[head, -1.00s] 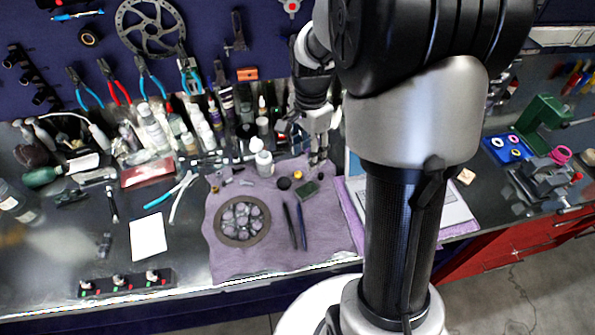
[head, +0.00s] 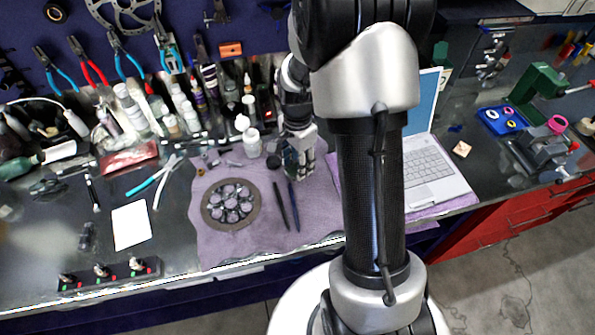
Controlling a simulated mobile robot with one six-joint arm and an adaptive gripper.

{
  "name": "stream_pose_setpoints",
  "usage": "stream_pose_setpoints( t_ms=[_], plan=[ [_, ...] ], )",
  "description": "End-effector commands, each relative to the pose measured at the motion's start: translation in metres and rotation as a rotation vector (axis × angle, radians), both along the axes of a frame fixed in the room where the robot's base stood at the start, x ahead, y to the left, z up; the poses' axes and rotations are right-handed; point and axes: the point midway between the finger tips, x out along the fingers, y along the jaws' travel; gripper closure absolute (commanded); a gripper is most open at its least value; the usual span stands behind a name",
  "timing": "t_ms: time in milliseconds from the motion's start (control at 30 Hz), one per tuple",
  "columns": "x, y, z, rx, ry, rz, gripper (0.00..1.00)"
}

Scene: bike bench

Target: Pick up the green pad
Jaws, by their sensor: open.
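My gripper (head: 299,168) is open and points down over the purple cloth (head: 237,248), right of the round chainring (head: 231,205). Its fingers are low, close to the cloth. The green pad is hidden behind my gripper, or too small to make out there. I cannot tell whether the fingers are around it or above it, or whether they touch it.
A black round cap (head: 273,162) lies just left of my gripper, and two dark pen-like tools (head: 287,206) lie in front of it. White bottles (head: 252,142) stand behind. A laptop (head: 432,178) sits to the right, partly behind my arm.

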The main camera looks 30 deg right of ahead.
Motion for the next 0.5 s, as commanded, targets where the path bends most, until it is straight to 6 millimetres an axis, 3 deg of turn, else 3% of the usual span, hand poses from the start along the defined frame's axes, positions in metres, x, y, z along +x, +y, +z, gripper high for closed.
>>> stream_pose_setpoints(
  t_ms=[67,267,500],
  plan=[
    [-0.0002,0.0001,-0.0092,0.0,0.001,0.0,0.57],
    [0.0002,-0.0001,-0.0085,0.0,-0.001,0.0,0.57],
    [0.0001,0.0,-0.0083,0.0,-0.001,0.0,0.71]
  ],
)
